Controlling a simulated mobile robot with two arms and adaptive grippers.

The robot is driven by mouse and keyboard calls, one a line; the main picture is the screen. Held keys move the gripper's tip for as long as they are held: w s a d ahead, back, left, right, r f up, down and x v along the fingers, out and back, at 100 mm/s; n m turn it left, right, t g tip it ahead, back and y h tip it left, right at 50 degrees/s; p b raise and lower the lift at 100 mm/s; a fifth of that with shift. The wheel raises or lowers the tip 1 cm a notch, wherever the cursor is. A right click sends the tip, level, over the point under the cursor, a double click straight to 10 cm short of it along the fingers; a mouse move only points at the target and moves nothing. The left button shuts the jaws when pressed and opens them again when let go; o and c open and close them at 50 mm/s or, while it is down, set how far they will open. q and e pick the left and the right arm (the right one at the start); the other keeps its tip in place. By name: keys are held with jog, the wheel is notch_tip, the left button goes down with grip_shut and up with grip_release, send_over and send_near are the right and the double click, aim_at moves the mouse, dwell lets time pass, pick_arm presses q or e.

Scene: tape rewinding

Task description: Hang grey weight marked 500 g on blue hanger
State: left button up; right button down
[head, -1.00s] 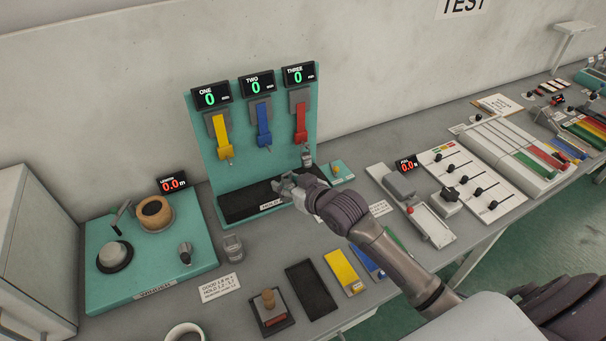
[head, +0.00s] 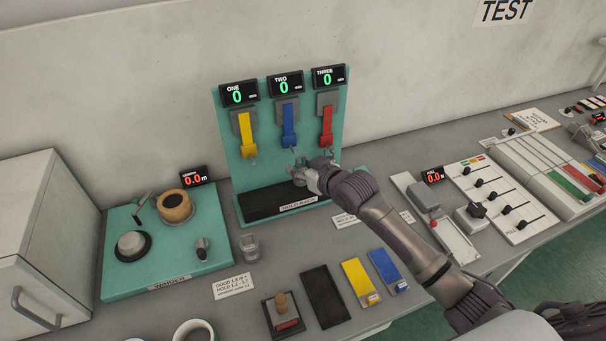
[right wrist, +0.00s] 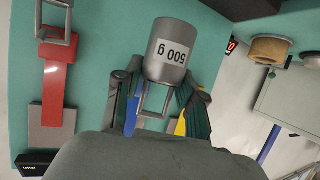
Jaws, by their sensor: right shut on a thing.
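The grey weight marked 500 g (right wrist: 172,50) is a cylinder with a square wire loop, between the fingers of my right gripper (right wrist: 158,100). The right wrist view is turned upside down, so the weight's body shows at the top. In the head view my right gripper (head: 312,176) is in front of the teal board, below the blue hanger (head: 289,130), and partly covers the weight. Part of the blue hanger shows behind the loop in the right wrist view (right wrist: 131,116). Whether loop and hanger touch cannot be told. My left gripper is not in view.
The yellow hanger (head: 246,133) and red hanger (head: 326,127) flank the blue one. All displays above them read 0. A dark mat (head: 262,204) lies below on the board's base.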

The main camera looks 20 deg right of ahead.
jog(key=shift+w+b, duration=0.6)
jog(key=shift+w, duration=0.25)
jog(key=shift+w+a+f+b, duration=0.1)
jog(key=shift+w+f+b, duration=0.05)
jog(key=shift+w+b, duration=1.2)
jog(key=shift+w+f, duration=0.25)
jog(key=shift+w, duration=0.5)
jog(key=shift+w+f, duration=0.1)
jog(key=shift+f, duration=0.05)
